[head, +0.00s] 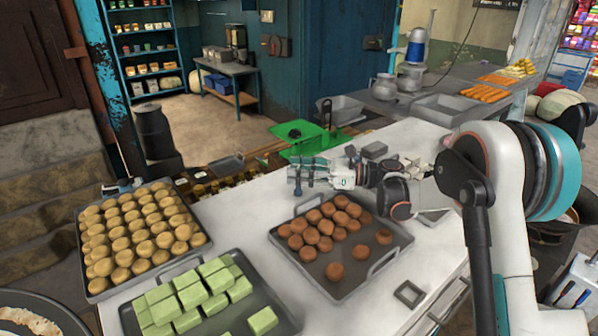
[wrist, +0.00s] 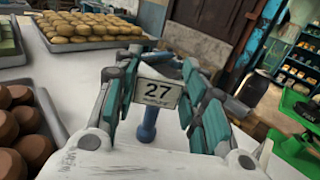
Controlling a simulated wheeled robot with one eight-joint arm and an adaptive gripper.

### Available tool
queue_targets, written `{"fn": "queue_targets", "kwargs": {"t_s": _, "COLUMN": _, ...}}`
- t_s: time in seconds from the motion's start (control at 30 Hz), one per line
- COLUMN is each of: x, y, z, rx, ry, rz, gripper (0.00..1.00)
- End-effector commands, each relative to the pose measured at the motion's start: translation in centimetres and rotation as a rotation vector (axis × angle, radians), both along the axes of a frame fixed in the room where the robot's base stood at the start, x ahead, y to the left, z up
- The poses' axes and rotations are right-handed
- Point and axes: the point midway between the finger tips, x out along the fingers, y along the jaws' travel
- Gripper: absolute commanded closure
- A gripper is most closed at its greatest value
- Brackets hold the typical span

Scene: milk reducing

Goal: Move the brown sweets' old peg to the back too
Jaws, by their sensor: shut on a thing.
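My gripper (head: 300,176) is shut on a blue peg with a small white card reading "27". In the wrist view the card (wrist: 158,92) and the blue peg stem (wrist: 148,122) are upright between the teal finger pads of my gripper (wrist: 158,108). I cannot tell if the peg's foot touches the white counter. The round brown sweets (head: 325,222) lie on a grey tray (head: 345,288) in front of my gripper; some also show at the left of the wrist view (wrist: 28,140).
A tray of yellow-brown sweets (head: 138,232) and a tray of green square sweets (head: 190,295) are to the left. A green scale (head: 300,140) stands just behind my gripper. Bare white counter (head: 240,222) lies between the trays. A small empty grey dish (head: 409,293) is at the front.

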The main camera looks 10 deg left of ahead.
Motion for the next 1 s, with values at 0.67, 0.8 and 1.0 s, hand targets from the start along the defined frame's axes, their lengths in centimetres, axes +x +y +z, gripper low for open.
{"fn": "queue_targets", "kwargs": {"t_s": 0.67, "x": 0.1, "y": -0.2, "z": 0.2, "rx": 0.000, "ry": 0.000, "rz": -0.001, "gripper": 0.53}}
{"fn": "queue_targets", "kwargs": {"t_s": 0.8, "x": 0.2, "y": -2.4, "z": 0.1, "rx": 0.000, "ry": 0.000, "rz": -0.003, "gripper": 0.53}}
{"fn": "queue_targets", "kwargs": {"t_s": 1.0, "x": 0.5, "y": -6.6, "z": 0.2, "rx": 0.000, "ry": 0.000, "rz": -0.003, "gripper": 0.53}}
